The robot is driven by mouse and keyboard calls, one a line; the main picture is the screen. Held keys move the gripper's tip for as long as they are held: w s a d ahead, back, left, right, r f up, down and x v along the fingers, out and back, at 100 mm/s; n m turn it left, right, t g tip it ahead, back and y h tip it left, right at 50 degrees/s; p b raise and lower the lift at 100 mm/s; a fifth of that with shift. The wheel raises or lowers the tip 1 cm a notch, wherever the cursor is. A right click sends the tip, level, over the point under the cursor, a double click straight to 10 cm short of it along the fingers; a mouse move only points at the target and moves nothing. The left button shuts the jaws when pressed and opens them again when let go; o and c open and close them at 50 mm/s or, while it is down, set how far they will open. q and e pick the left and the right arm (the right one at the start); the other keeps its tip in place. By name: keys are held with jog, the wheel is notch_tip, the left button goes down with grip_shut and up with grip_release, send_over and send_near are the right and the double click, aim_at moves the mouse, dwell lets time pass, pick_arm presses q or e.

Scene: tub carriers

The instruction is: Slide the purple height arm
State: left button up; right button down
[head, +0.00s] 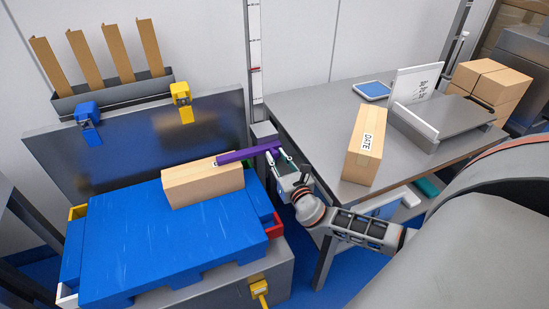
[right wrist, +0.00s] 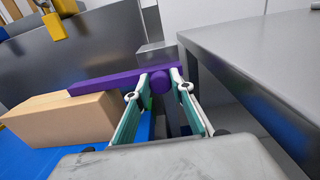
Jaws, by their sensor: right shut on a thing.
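The purple height arm (head: 240,155) is a flat bar that reaches left from beside the vertical scale post. Its free end lies over or against the top of a cardboard box (head: 203,184); I cannot tell whether they touch. My right gripper (head: 279,160) is at the right end of the bar. In the right wrist view the bar (right wrist: 105,80) runs across ahead, and the right gripper's fingers (right wrist: 163,84) are shut on its round purple knob (right wrist: 161,82). The cardboard box (right wrist: 60,120) shows at left. My left gripper is not in view.
The box lies on a blue pallet (head: 170,240) before a grey metal panel (head: 130,135). A white post scale (head: 255,50) with a red mark stands behind. A grey table (head: 310,110) at right carries another box (head: 365,145); its edge is close to my right arm.

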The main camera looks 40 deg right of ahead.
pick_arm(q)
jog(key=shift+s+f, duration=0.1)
pick_arm(e)
jog(key=c, duration=1.8)
grip_release()
jog(key=shift+o, duration=0.2)
jog(key=shift+s, duration=0.15)
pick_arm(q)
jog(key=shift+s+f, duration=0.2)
pick_arm(e)
jog(key=v, duration=1.1)
jog(key=shift+s, duration=0.4)
jog(key=shift+a, duration=0.1)
